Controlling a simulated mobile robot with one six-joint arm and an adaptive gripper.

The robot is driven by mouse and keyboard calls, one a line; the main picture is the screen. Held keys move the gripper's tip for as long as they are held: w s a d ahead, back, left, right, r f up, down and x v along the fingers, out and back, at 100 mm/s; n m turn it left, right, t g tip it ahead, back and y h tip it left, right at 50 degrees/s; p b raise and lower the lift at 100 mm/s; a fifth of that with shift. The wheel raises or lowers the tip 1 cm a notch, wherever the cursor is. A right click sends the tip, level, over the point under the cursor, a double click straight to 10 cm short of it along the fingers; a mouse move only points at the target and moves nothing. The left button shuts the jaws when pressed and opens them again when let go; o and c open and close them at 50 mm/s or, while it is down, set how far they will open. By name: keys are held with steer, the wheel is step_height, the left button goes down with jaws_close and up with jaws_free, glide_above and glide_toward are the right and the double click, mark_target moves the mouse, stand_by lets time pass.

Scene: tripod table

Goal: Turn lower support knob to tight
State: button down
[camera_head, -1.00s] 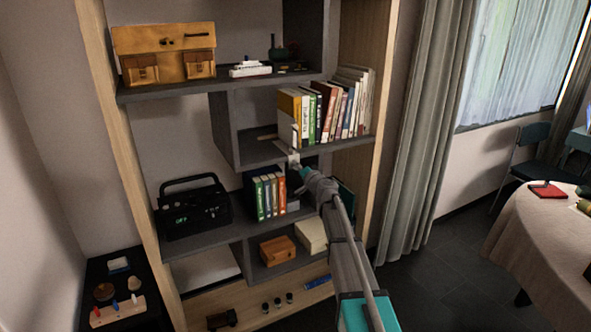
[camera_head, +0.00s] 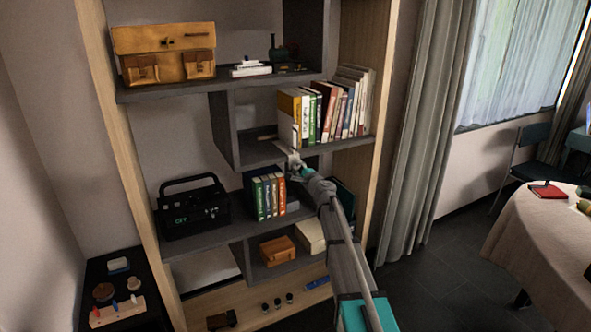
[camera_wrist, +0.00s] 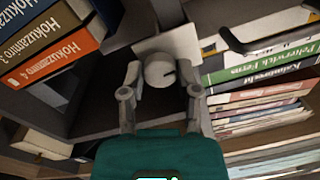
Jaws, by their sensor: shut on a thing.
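A pale round knob (camera_wrist: 158,68) with a short dark mark on its face shows in the wrist view, in front of a pale plate (camera_wrist: 178,42) under a dark shelf. The mark points to the right in that view. My gripper (camera_wrist: 163,76) has one finger on each side of the knob and is shut on it. In the head view my gripper (camera_head: 295,163) is at the front edge of the middle shelf (camera_head: 258,152), below the upright books. It covers the knob there. I cannot read any tight or loose label.
Upright books (camera_head: 330,108) stand above my gripper and more books (camera_head: 266,196) stand below it, to the left. A black toolbox (camera_head: 192,210) sits on the lower shelf. A curtain (camera_head: 420,130) and a cloth-covered table (camera_head: 540,240) are to the right.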

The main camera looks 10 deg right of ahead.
steer(key=shift+s+f+m, duration=0.1)
steer(key=shift+s+m, duration=0.15)
steer(key=shift+m, duration=0.55)
steer(key=shift+c, duration=1.7)
jaws_free()
steer(key=shift+w, duration=0.1)
